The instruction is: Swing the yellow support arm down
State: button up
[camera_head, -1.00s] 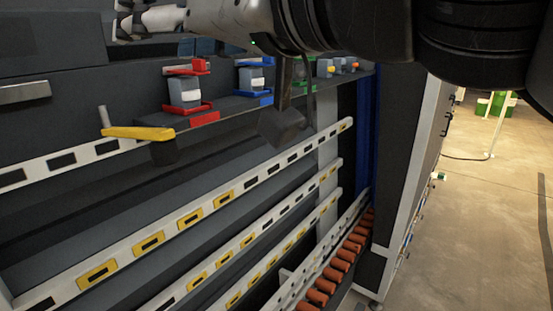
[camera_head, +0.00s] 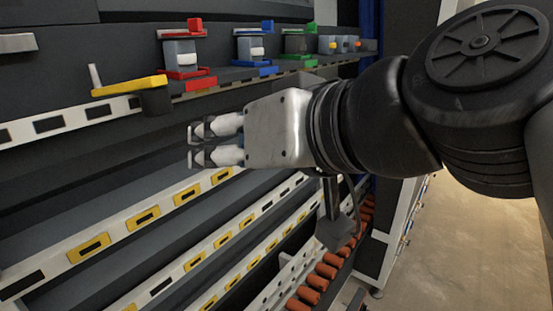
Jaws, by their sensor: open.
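The yellow support arm (camera_head: 129,86) lies roughly level at the left of the dark shelf edge. A short grey pin stands up at its left end, and its right end sits over a dark round mount (camera_head: 156,101). My gripper (camera_head: 192,145) is to the right of the yellow arm and lower in the picture, pointing left. Its two fingers are apart with nothing between them. The gripper does not appear to touch the yellow arm. Part of the white slotted rail is hidden behind my gripper.
Red (camera_head: 187,72), blue (camera_head: 259,70) and green (camera_head: 300,55) holders stand along the shelf to the right. White rails with yellow-framed slots (camera_head: 143,217) run below. Orange rollers (camera_head: 318,283) line the lower right. Open floor (camera_head: 470,250) lies at the right.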

jog(key=s+d+f+m+g+h+b, duration=0.1)
jog(key=d+f+h+b, duration=0.1)
jog(key=f, duration=0.7)
jog(key=s+d+f+m+g+h+b, duration=0.1)
jog(key=s+d+f+h+b, duration=0.1)
jog(key=d+f, duration=0.3)
jog(key=s+d+f+m+g+h+b, duration=0.1)
jog(key=d+f+b, duration=0.2)
jog(key=f, duration=0.9)
jog(key=shift+s+d+f+h, duration=0.3)
jog(key=shift+s+h, duration=0.1)
jog(key=s+d+f+m+g+h+b, duration=0.1)
jog(key=s+d+f, duration=0.2)
jog(key=f, duration=0.3)
jog(key=s+d+f+g+h+b, duration=0.1)
jog(key=s+d+f+h+b, duration=0.1)
jog(key=f, duration=0.4)
jog(key=shift+s+d+f+m, duration=0.35)
jog(key=shift+s+d, duration=0.3)
jog(key=shift+d, duration=0.6)
